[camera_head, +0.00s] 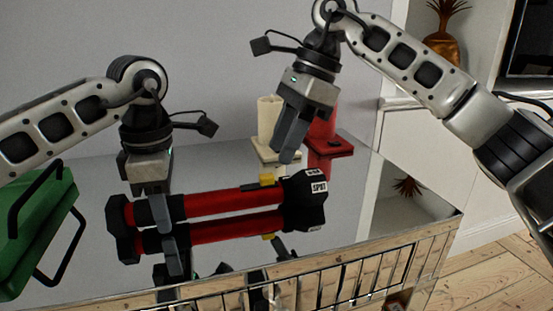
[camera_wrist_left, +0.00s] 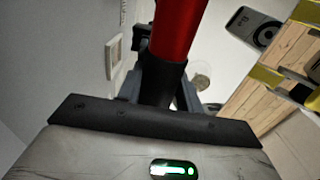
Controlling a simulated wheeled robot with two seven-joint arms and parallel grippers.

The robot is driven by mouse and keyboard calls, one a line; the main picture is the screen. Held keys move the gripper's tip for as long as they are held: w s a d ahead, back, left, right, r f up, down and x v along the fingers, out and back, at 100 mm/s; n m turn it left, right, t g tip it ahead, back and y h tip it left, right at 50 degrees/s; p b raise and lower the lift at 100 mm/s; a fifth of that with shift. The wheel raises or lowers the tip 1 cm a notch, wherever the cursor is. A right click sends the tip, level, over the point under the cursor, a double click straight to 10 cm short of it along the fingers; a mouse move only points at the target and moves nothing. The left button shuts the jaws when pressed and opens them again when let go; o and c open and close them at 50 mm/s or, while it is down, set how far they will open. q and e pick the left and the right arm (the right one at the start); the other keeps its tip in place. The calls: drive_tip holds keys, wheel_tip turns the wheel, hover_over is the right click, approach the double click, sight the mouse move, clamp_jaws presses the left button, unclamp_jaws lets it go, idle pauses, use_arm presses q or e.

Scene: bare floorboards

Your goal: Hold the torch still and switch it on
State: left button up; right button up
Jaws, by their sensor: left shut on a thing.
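The torch (camera_head: 215,203) is red with a black tail, a black grip section and a black head (camera_head: 305,198). It lies level, head to the right, at the mirror-like tabletop; I cannot tell whether it touches it. A yellow switch (camera_head: 266,180) sits on its top near the head. My left gripper (camera_head: 163,215) is shut around the torch's black section. In the left wrist view the torch (camera_wrist_left: 178,35) runs up from between the fingers (camera_wrist_left: 160,95). My right gripper (camera_head: 286,155) points down just above and right of the switch, apart from it; its finger gap is hidden.
The glossy tabletop (camera_head: 90,265) mirrors the torch and fingers. A green case-like object (camera_head: 40,225) stands at the left. A cream object (camera_head: 268,122) and a red one (camera_head: 322,130) stand behind my right gripper. The table's right side is clear.

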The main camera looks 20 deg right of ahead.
drive_tip(key=v, duration=0.7)
drive_tip(key=shift+d+r, duration=0.2)
drive_tip(key=shift+r, duration=0.15)
use_arm(q)
drive_tip(key=o, duration=1.2)
